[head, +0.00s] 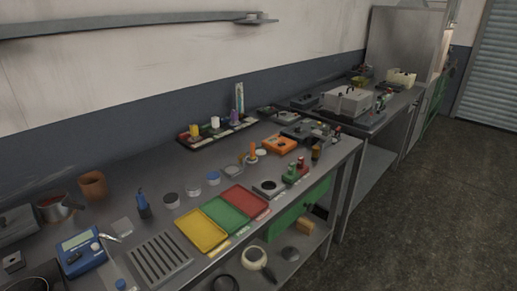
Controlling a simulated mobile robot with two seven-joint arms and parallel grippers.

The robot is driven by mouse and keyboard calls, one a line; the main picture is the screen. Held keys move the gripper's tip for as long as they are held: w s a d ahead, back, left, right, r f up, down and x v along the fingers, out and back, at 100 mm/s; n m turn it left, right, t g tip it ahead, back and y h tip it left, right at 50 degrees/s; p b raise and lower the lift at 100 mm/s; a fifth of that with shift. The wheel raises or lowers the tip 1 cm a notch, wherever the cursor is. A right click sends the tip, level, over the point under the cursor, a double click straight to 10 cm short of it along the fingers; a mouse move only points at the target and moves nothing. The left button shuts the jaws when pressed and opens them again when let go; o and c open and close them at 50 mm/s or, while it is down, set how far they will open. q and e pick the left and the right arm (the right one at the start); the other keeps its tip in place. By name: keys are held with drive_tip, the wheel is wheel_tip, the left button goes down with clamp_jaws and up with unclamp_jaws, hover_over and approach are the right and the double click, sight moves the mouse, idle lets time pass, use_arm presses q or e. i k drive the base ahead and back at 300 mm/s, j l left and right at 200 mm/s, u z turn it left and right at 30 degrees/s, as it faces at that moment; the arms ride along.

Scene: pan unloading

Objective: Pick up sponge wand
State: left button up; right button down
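I cannot clearly make out which object is the sponge wand. A tall, thin pale item (239,98) stands upright at the back of the counter, by the wall. A small orange upright item (252,152) stands near the middle of the counter. A blue upright item (143,205) stands on the left part of the counter. All are too small to identify for certain. Neither of my grippers is in view.
The long metal counter (110,215) carries yellow (202,231), green (228,214) and red (245,199) trays, a slotted grate (160,259), a blue device (82,250) and a reddish pot (55,207). A lower shelf holds pans. The floor (420,200) at right is clear.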

sight(253, 154)
drive_tip(key=i+l, duration=0.15)
drive_tip(key=l, duration=0.25)
drive_tip(key=i+l+u, duration=0.15)
drive_tip(key=l, duration=0.25)
drive_tip(key=i+l, duration=0.15)
drive_tip(key=l, duration=0.25)
drive_tip(key=i+l+u, duration=0.15)
drive_tip(key=l, duration=0.3)
drive_tip(key=i+l, duration=0.1)
drive_tip(key=l, duration=0.3)
drive_tip(key=i+u, duration=0.05)
